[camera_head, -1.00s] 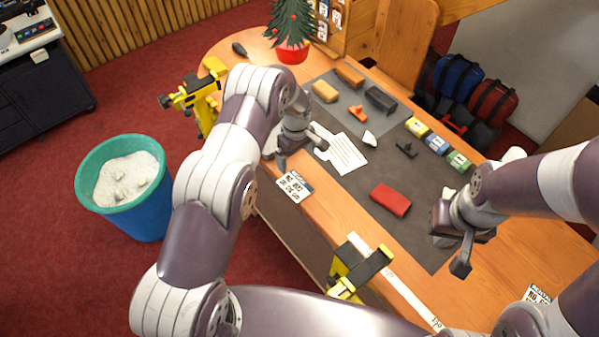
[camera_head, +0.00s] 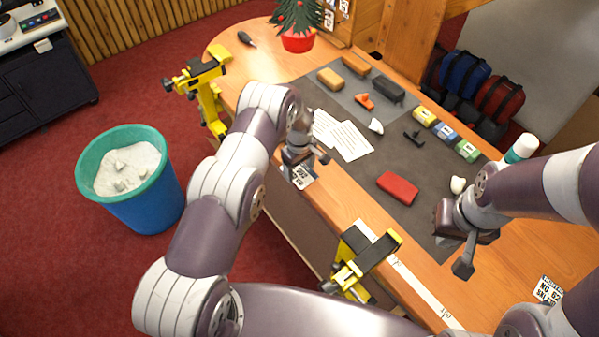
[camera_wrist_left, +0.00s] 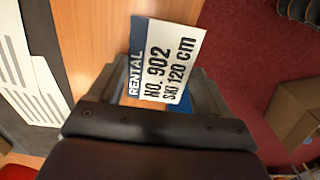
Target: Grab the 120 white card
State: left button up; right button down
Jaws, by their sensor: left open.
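A white card with a dark blue "RENTAL" strip (camera_wrist_left: 167,62) reads "NO. 902 SKI 120 cm" in the left wrist view. It lies at the near edge of the wooden bench and partly shows in the head view (camera_head: 302,178). My left gripper (camera_head: 306,166) is open and empty over this card. In the left wrist view its fingers stand on either side of the card's lower part. My right gripper (camera_head: 455,242) hangs over the right side of the dark mat; its finger gap is unclear. Another printed card (camera_head: 548,290) lies at the bench's right.
White printed sheets (camera_head: 350,141) lie on the dark mat (camera_head: 395,165) beside my left gripper. A red block (camera_head: 397,187) lies on the mat. A yellow-black clamp (camera_head: 362,262) sits on the near edge, another (camera_head: 208,90) at the left end. A blue bin (camera_head: 145,205) stands on the floor.

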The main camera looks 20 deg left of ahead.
pick_arm(q)
jog(key=shift+c, duration=1.1)
jog(key=shift+s, duration=0.1)
grip_shut()
